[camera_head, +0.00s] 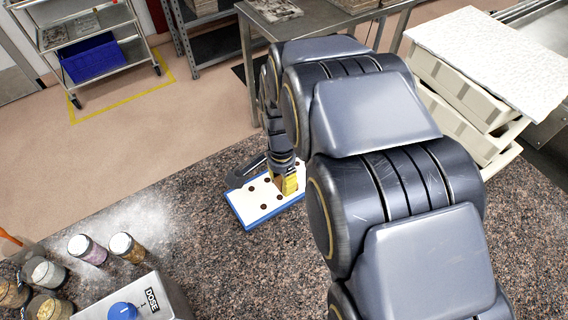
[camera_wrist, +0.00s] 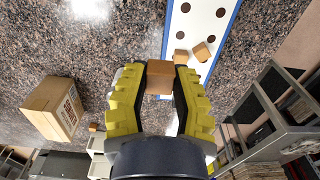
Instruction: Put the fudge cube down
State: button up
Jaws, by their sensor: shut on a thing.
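My gripper (camera_wrist: 162,78) is shut on a brown fudge cube (camera_wrist: 159,76), which sits between its two yellow-and-black fingers in the wrist view. A white board with a blue edge (camera_wrist: 196,78) lies on the stone worktop beyond the fingertips; it bears several dark round spots. Two more brown cubes (camera_wrist: 202,52) (camera_wrist: 180,57) show on the board, to the right of the held one. In the head view my gripper (camera_head: 289,184) is over the right part of the board (camera_head: 246,208), partly hidden by my arm. I cannot tell whether the held cube touches the board.
A cardboard box (camera_wrist: 48,106) shows left of my gripper in the wrist view. In the head view, jars (camera_head: 88,250) and a dosing device with a blue knob (camera_head: 124,310) stand on the speckled worktop (camera_head: 180,213) at lower left. The worktop between them and the board is clear.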

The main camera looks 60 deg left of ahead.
jog(key=w+a+f, duration=0.1)
jog(key=a+f, duration=0.3)
jog(key=w+a+f, duration=0.1)
jog(key=a+f, duration=0.1)
jog(key=a, duration=0.1)
jog(key=shift+w+a+f, duration=0.1)
jog(key=shift+w+f, duration=0.25)
jog(key=shift+f, duration=0.05)
jog(key=shift+w+a+f, duration=0.1)
jog(key=shift+a+f, duration=0.15)
jog(key=shift+f, duration=1.6)
jog(key=shift+f, duration=0.15)
jog(key=o, duration=0.7)
jog(key=shift+o, duration=0.2)
